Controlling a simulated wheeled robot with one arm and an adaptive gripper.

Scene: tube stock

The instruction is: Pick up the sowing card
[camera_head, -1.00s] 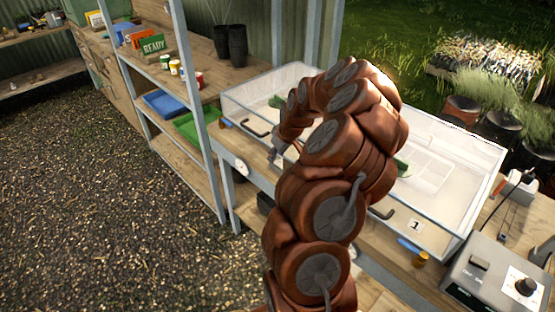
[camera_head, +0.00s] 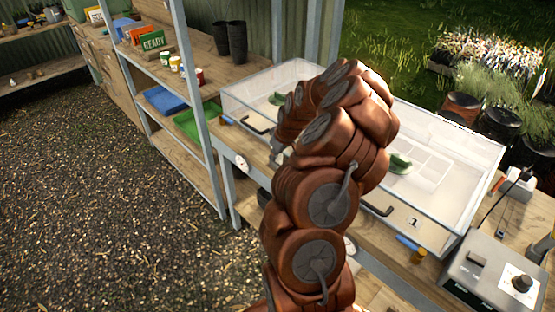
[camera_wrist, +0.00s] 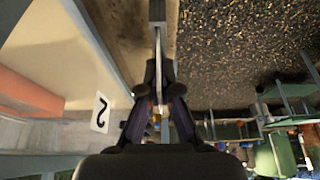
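I cannot pick out the sowing card for certain in either view. My gripper (camera_wrist: 157,88) points away from the wrist camera, its two dark fingers close together. A thin pale strip shows between and beyond the fingertips. I cannot tell whether it is held or lies behind them. In the head view my arm bends over the front of the clear propagator box (camera_head: 455,225) and hides most of the gripper. A white tag marked 2 (camera_wrist: 100,114) is left of the fingers in the wrist view.
A tag marked 1 (camera_head: 414,222) is on the box front. Left is a shelf with a green READY packet (camera_head: 152,41), small pots (camera_head: 174,63), a blue tray (camera_head: 165,101) and a green tray (camera_head: 187,124). A grey control box (camera_head: 492,272) is at right. The gravel floor is clear.

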